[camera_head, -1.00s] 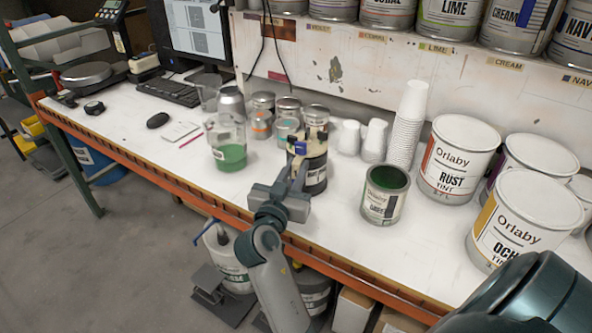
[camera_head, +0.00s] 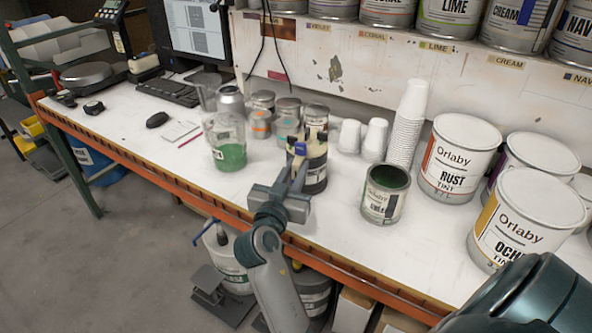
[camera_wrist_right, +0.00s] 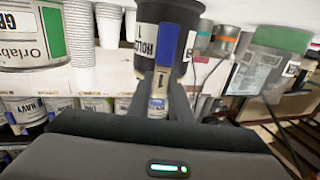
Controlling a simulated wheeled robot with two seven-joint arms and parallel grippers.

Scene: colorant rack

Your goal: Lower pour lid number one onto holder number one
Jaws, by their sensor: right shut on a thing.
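Holder number one (camera_head: 316,172) is a dark cylinder with a white label, standing on the white bench near its front edge. In the right wrist view the black holder (camera_wrist_right: 184,62) shows a white "HOLDER 1" label. My right gripper (camera_head: 299,172) is at the holder's front left and is shut on pour lid number one. The lid's blue part (camera_head: 299,147) shows at the holder's top; in the wrist view its blue part (camera_wrist_right: 170,42) overlaps the holder and carries a "1" tag. Whether the lid touches the holder's rim I cannot tell. My left gripper is not in view.
A beaker of green liquid (camera_head: 228,150) stands left of the holder, with several small cans behind. An open green tint can (camera_head: 384,205) and stacked white cups (camera_head: 406,135) stand to the right. Large Orlaby tins, including Rust (camera_head: 455,165), fill the far right.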

